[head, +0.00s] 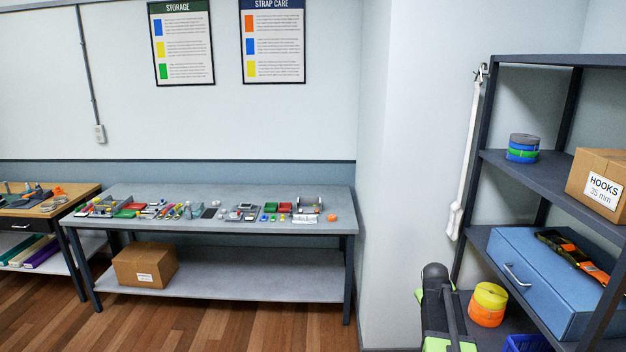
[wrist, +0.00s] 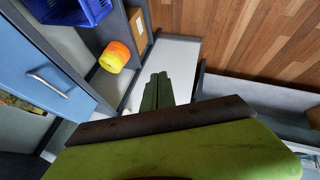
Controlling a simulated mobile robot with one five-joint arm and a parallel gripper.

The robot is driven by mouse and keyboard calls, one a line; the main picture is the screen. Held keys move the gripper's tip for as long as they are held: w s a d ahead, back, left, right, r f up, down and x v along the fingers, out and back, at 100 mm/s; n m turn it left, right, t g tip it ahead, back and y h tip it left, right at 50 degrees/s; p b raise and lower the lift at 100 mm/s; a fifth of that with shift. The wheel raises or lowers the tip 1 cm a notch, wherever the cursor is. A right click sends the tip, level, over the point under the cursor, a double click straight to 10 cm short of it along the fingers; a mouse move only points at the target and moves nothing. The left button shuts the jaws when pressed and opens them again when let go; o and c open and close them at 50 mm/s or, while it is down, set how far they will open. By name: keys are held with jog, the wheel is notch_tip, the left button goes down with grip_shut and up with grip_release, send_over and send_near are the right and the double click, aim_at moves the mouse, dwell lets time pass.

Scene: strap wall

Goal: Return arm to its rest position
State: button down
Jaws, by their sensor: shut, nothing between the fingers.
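My gripper shows in the wrist view (wrist: 158,90), its two green fingers lying together, shut and empty. Part of my arm, black and green, shows at the bottom right of the head view, in front of the wall and beside the dark shelf rack (head: 484,160). I cannot make out the fingertips in the head view. In the wrist view the fingers point toward a pale surface, apart from the orange and yellow strap roll (wrist: 115,56) to their upper left.
The rack holds a blue case (head: 515,290), a hooks box (head: 600,183), a blue and green roll (head: 523,149) and the orange and yellow roll (head: 488,304). A white strap (head: 463,160) hangs beside it. A grey workbench (head: 300,228) with small parts stands left; wooden floor is clear before it.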

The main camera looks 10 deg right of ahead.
jog(key=s+a+f+n+g+y+b, duration=0.15)
jog(key=a+f, duration=0.25)
jog(key=a, duration=0.5)
jog(key=s+a+f+y+b, duration=0.1)
jog(key=s+a+f+b, duration=0.2)
jog(key=a, duration=0.7)
jog(key=s+a+f+n+y+b, duration=0.1)
jog(key=a+f+b, duration=0.3)
jog(key=a, duration=0.5)
jog(key=s+a+f+m+g+p, duration=0.1)
jog(key=s+a+f+m+g, duration=0.1)
jog(key=s+a, duration=0.4)
jog(key=s+m+g+y, duration=0.1)
jog(key=s, duration=0.4)
jog(key=shift+f+g, duration=0.15)
jog(key=shift+g, duration=0.2)
